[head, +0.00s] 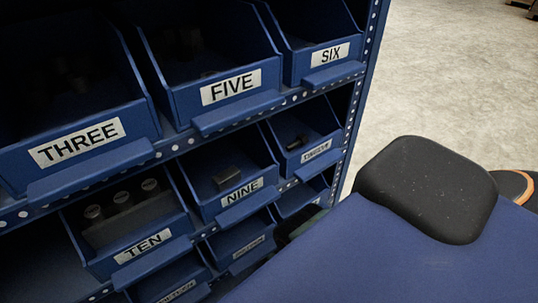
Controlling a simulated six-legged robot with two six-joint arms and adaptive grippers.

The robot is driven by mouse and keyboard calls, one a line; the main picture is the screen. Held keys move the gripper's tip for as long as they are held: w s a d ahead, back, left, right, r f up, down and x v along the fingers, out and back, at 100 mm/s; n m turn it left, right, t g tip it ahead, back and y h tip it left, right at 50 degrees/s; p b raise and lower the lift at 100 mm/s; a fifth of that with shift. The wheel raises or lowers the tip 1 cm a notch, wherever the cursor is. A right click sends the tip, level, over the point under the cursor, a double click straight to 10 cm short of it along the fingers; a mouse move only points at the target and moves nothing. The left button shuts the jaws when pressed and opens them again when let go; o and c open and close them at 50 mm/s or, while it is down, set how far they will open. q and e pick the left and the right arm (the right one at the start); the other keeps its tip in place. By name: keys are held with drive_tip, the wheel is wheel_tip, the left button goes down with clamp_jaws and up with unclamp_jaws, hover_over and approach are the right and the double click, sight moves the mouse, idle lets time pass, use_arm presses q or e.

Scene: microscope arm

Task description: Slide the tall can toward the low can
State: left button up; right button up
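Neither the tall can nor the low can is recognisable in the head view. Neither of my grippers is in view, so how they stand to the cans does not show.
A blue rack (362,95) of labelled bins fills the left: bin THREE (85,150), bin FIVE (230,93), bin SIX (325,58), bin NINE (243,193), bin TEN (145,247). Bin TEN holds several round-topped parts. A blue surface with a black rounded block (427,188) covers the lower right. Pale floor (450,80) lies behind.

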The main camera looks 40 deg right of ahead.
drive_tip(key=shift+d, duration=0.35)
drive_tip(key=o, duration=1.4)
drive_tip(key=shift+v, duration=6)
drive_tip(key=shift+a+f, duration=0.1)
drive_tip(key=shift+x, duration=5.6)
